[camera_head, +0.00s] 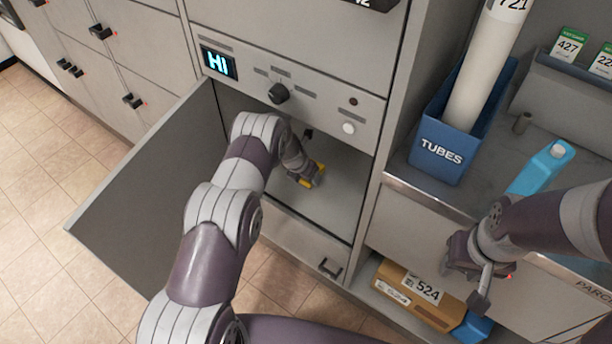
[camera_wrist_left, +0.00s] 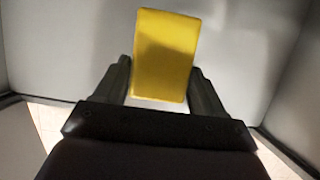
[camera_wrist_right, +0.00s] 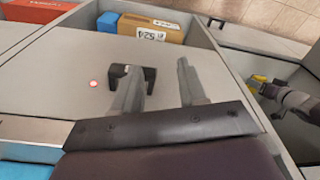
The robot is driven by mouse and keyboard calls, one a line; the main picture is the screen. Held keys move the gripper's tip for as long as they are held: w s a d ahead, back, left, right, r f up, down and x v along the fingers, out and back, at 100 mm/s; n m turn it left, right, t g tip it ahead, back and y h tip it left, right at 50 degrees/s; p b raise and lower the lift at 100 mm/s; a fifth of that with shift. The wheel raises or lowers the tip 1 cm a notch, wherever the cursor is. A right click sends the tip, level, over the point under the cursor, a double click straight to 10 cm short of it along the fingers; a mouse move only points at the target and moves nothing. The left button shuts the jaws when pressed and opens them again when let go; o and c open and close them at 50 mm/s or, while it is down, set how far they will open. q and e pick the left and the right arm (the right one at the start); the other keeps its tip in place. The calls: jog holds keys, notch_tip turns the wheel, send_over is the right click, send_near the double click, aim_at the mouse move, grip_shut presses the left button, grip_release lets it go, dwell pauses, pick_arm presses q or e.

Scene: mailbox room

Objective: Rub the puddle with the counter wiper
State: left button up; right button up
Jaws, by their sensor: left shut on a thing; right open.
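A plain yellow block (camera_head: 320,170), which I take to be the counter wiper, is inside the open compartment, low over its grey floor (camera_head: 338,207). My left gripper (camera_head: 307,180) reaches in through the opening and is shut on it. In the left wrist view the yellow block (camera_wrist_left: 165,50) sits between the two dark fingers. Whether it touches the floor I cannot tell. I cannot make out a puddle in any view; the arm and gripper hide part of the floor. My right gripper (camera_head: 482,284) is open and empty, in front of a grey front below the counter.
The compartment's door (camera_head: 150,190) stands open on the left. A panel with a lit display (camera_head: 219,64) is above the opening. A 524 parcel (camera_head: 418,296) lies below.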

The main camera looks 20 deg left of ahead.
pick_arm(q)
jog(key=shift+r, duration=0.5)
pick_arm(e)
jog(key=shift+r, duration=0.35)
pick_arm(q)
notch_tip(320, 180, up, 3)
jog(key=p, duration=0.2)
jog(key=shift+r+p, duration=0.15)
jog(key=shift+p, duration=0.25)
pick_arm(e)
notch_tip(320, 180, up, 3)
jog(key=shift+f, duration=0.2)
pick_arm(q)
jog(key=shift+w, duration=0.1)
pick_arm(e)
jog(key=shift+f, duration=0.1)
